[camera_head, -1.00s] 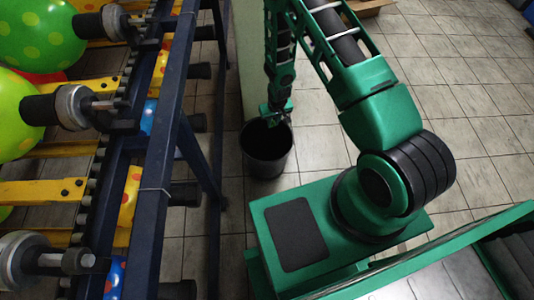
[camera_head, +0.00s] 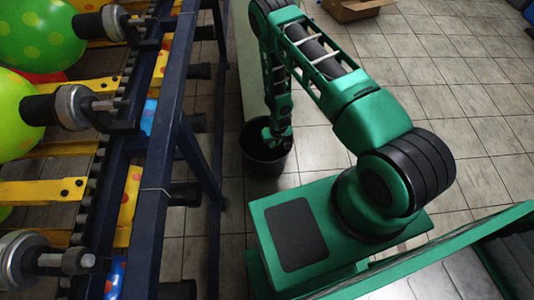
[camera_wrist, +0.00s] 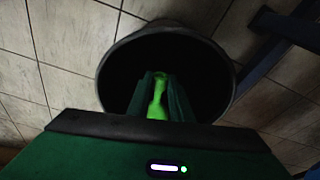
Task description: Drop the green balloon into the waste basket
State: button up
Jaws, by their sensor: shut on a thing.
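The black waste basket (camera_head: 262,165) stands on the tiled floor, between the machine and my base. In the wrist view its round rim (camera_wrist: 108,62) surrounds a dark inside. My gripper (camera_head: 274,133) is over the basket's opening, pointing down at it. In the wrist view my gripper (camera_wrist: 160,90) is shut on the limp green balloon (camera_wrist: 156,103), which shows between the two fingers. The balloon is not discernible in the head view.
A balloon machine with a dark blue frame (camera_head: 165,150) and yellow bars stands at the left, with large inflated green balloons (camera_head: 36,32) on it. An open cardboard box (camera_head: 352,10) lies at the top.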

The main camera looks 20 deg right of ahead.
jog(key=shift+f, duration=0.4)
jog(key=o, duration=1)
jog(key=r, duration=0.3)
jog(key=s+r, duration=0.1)
jog(key=r, duration=0.3)
jog(key=s+r, duration=0.1)
jog(key=r, duration=0.2)
jog(key=shift+r, duration=0.25)
